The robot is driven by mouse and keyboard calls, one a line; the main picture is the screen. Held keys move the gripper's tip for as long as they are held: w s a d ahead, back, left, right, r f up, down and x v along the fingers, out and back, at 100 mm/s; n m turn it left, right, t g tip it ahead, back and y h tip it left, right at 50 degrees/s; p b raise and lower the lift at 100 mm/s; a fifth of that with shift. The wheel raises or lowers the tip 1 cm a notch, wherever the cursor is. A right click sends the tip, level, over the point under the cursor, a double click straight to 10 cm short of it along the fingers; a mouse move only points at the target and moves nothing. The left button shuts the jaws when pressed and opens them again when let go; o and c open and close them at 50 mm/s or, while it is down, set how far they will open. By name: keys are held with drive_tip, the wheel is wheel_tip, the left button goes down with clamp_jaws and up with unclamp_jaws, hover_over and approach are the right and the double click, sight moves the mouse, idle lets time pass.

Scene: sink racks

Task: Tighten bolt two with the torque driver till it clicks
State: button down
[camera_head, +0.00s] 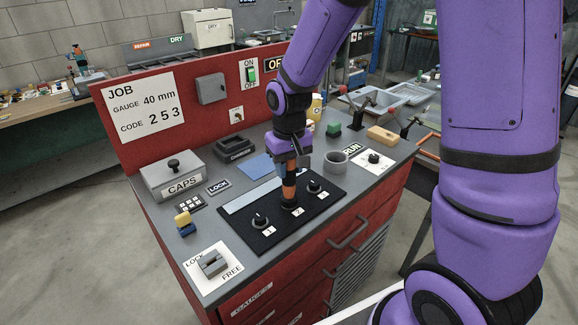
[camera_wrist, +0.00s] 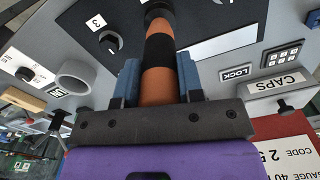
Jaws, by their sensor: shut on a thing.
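My gripper (camera_head: 290,165) is shut on the torque driver (camera_head: 289,190), which has an orange handle with a black band. The driver points down and stands about upright over the middle position, marked 2, on the black plate (camera_head: 262,238). Bolt two is hidden under the driver's lower end; I cannot tell how far they are engaged. Bolt one (camera_head: 259,221) and bolt three (camera_head: 314,186) stand on either side. In the wrist view, the blue fingers of my gripper (camera_wrist: 159,80) flank the driver's handle (camera_wrist: 160,82), and bolt three (camera_wrist: 110,42) shows to the left.
Around the plate are a grey cup (camera_head: 336,162), a CAPS box (camera_head: 172,178), a LOCK/FREE lever (camera_head: 213,264), a RUN knob (camera_head: 373,158) and a yellow-topped switch (camera_head: 184,222). A red panel (camera_head: 130,110) with the job card rises behind.

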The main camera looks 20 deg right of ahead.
drive_tip(key=shift+r, duration=2.5)
drive_tip(key=shift+w, duration=0.1)
